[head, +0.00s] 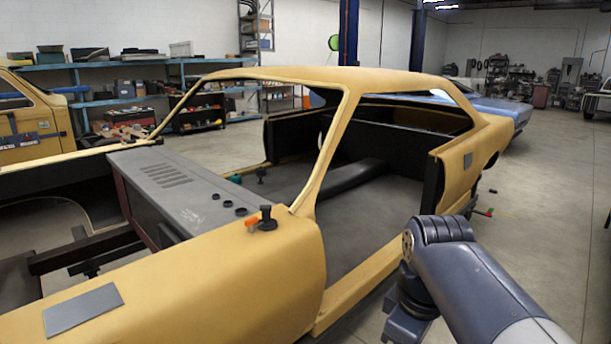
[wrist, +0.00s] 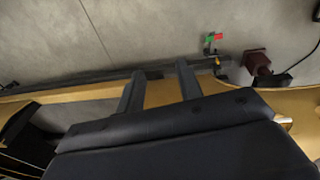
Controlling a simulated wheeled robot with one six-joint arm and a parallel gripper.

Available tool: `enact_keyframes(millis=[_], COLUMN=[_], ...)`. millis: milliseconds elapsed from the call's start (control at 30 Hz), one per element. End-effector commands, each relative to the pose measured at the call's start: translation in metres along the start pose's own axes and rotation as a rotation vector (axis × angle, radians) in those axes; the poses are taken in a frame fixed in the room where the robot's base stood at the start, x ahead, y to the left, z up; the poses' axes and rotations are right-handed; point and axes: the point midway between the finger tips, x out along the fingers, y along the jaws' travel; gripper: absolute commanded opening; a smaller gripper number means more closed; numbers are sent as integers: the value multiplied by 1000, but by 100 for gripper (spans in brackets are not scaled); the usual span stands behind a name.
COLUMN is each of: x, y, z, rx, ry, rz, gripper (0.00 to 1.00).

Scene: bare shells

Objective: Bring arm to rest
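My arm (head: 455,270) reaches in from the lower right of the head view, in front of the side of a yellow bare car shell (head: 400,90). Its end is hidden from the head view. In the wrist view my gripper (wrist: 160,69) shows two dark fingers spread apart with nothing held between them. A yellow strip of the shell (wrist: 160,92) and the grey floor show behind the fingers. I cannot tell how far the fingers are from the shell.
A red and green item (head: 484,212) sticks out low by the shell's rear; it also shows in the wrist view (wrist: 213,40). Blue shelves (head: 130,65) line the back wall. The floor at right is clear.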

Motion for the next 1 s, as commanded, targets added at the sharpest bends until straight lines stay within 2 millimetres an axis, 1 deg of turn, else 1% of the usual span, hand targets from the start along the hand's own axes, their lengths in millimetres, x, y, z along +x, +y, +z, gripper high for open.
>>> enact_keyframes(millis=[300, 500, 700, 1000], x=[15, 25, 31, 32], y=[-24, -37, -44, -45], z=[19, 30, 35, 36], rx=[239, 364, 430, 442], ry=[34, 55, 66, 69], rz=[29, 42, 48, 49], gripper=[35, 35, 35, 35])
